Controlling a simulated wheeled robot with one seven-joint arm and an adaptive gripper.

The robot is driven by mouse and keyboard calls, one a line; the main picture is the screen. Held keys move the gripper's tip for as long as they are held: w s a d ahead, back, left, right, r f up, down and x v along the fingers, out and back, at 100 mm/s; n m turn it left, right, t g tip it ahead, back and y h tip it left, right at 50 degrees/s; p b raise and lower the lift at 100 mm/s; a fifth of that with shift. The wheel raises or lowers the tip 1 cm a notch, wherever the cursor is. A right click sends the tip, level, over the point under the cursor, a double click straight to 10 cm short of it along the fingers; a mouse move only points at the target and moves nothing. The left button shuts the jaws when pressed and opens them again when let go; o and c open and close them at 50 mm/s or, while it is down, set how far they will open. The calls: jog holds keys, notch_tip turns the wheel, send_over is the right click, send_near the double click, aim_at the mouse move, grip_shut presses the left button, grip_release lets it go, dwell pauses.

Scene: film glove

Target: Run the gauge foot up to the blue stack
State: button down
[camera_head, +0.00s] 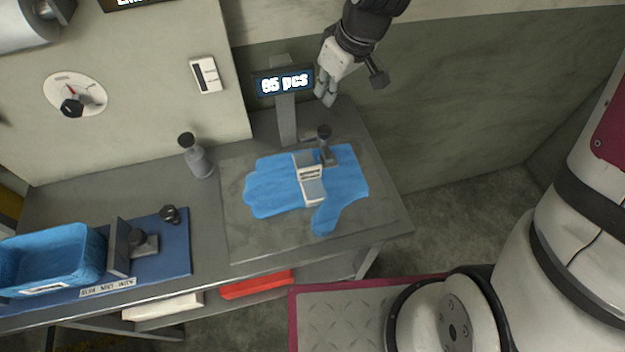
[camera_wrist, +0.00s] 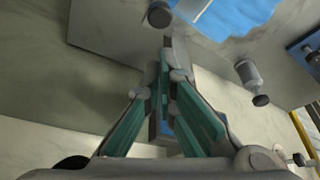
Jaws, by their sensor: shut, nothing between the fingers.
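The blue stack (camera_head: 275,185) is a flat, glove-shaped blue pile on a grey plate. It also shows at the top of the wrist view (camera_wrist: 238,18). A pale block with a grey end (camera_head: 311,178) lies across it. A dark knobbed post (camera_head: 325,143) stands beside that block at the stack's back edge; its knob shows in the wrist view (camera_wrist: 159,14). I cannot tell for certain which part is the gauge foot. My gripper (camera_head: 326,98) is shut and empty, in the air behind and above the post, just right of the display. Its green-padded fingers meet in the wrist view (camera_wrist: 172,72).
A lit display (camera_head: 284,81) reading "05 pcs" or similar stands on a post behind the plate. A grey bottle (camera_head: 196,158) stands left of the plate. A blue bin (camera_head: 50,258) and a knobbed metal fixture (camera_head: 137,243) sit on a blue mat (camera_head: 178,262) at left.

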jog(key=shift+r+p, duration=1.1)
jog(key=shift+r, duration=1.75)
jog(key=s+d+r+m+t+h+b, duration=0.1)
jog(key=s+d+r+m, duration=0.3)
jog(key=s, duration=0.6)
jog(key=s+d+r+m+t+h+b, duration=0.1)
jog(key=s+d+r+m, duration=0.3)
jog(key=s+d+r, duration=0.4)
jog(key=s, duration=0.3)
jog(key=shift+s+d+t+h, duration=0.25)
jog(key=shift+d+t+h, duration=0.05)
